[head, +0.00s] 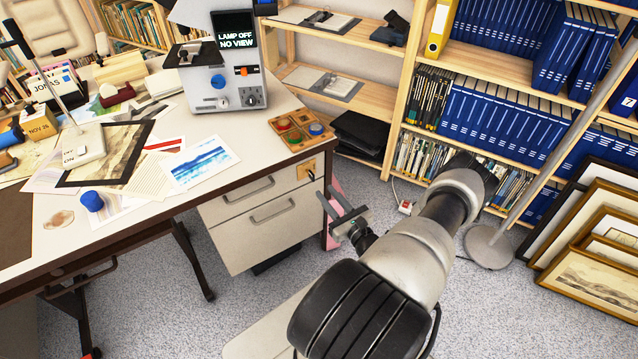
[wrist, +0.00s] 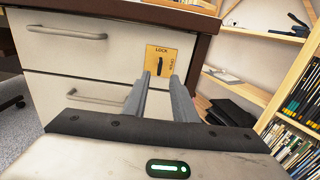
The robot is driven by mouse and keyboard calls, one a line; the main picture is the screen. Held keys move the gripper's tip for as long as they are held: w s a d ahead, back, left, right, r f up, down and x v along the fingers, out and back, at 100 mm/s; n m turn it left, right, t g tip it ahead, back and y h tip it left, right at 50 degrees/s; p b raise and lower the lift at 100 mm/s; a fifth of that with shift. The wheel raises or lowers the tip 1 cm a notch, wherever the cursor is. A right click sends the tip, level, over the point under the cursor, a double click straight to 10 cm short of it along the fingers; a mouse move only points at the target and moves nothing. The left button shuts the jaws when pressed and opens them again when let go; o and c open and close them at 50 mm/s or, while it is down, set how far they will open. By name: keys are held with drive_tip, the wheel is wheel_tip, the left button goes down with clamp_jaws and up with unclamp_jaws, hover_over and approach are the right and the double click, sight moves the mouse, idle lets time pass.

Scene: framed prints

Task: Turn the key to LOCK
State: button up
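The yellow lock plate (wrist: 151,57) is on the upper right of the drawer front, marked LOCK at its top and OPEN down its right side. A dark key (wrist: 160,66) stands out from it and looks roughly upright; its exact turn is hard to tell. In the head view the plate (head: 305,168) is below the desk's right corner, with the small dark key (head: 311,175) on it. My gripper (wrist: 161,77) is open and empty, its two fingers pointing at the plate with the key seen between the tips. In the head view my gripper (head: 335,205) is right of the drawers, apart from the key.
The drawers have grey handles (wrist: 66,31). The white desk (head: 140,200) carries prints, a grey device (head: 225,85) reading LAMP OFF NO VIEW, and a wooden tray (head: 294,139). Shelves (head: 398,110) stand behind, framed prints (head: 590,250) at right. Carpet is free before the drawers.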

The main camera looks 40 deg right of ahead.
drive_tip(key=s+a, duration=0.1)
drive_tip(key=s, duration=0.8)
drive_tip(key=shift+s+p, duration=0.25)
drive_tip(key=shift+p, duration=0.05)
